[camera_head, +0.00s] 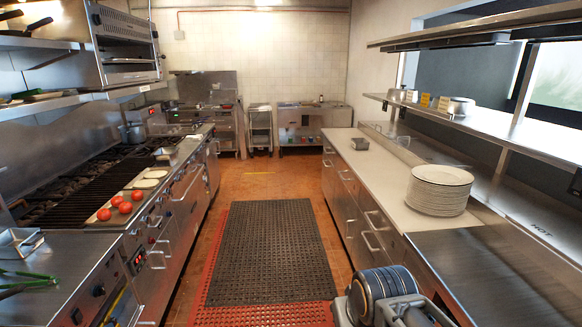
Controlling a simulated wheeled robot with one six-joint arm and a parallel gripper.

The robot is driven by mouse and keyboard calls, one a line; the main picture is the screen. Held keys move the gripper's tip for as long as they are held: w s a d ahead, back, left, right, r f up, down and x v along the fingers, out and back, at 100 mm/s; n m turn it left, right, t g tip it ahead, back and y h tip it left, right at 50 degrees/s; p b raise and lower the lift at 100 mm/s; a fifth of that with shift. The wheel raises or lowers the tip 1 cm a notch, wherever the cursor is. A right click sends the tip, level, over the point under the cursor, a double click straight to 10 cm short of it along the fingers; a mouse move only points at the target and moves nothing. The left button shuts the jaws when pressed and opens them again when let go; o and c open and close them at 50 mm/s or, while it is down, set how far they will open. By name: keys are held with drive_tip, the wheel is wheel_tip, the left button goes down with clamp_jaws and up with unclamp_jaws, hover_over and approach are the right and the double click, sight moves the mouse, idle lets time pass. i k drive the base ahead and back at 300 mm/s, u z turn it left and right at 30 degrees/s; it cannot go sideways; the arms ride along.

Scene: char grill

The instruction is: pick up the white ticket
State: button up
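A small whitish upright piece (411,95) stands on the right-hand pass shelf, just left of two yellow tickets (425,99). It may be the white ticket, but it is too small to be sure. Part of my own arm shows at the bottom, right of centre, as a rounded grey and dark blue joint. My gripper's fingers are not visible, so I cannot see whether they hold anything. The arm is well apart from the shelf and the tickets.
The pass shelf (488,122) runs above the right counter, with another shelf over it. A plate stack (439,190) stands on that counter. A grill with tomatoes (118,201) lines the left. A dark floor mat (265,250) lies in the clear aisle.

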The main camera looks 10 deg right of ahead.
sight(410, 93)
drive_tip(key=u, duration=0.25)
drive_tip(key=i, duration=4.3)
drive_tip(key=z, duration=0.8)
drive_tip(key=i, duration=1.15)
drive_tip(key=z, duration=0.9)
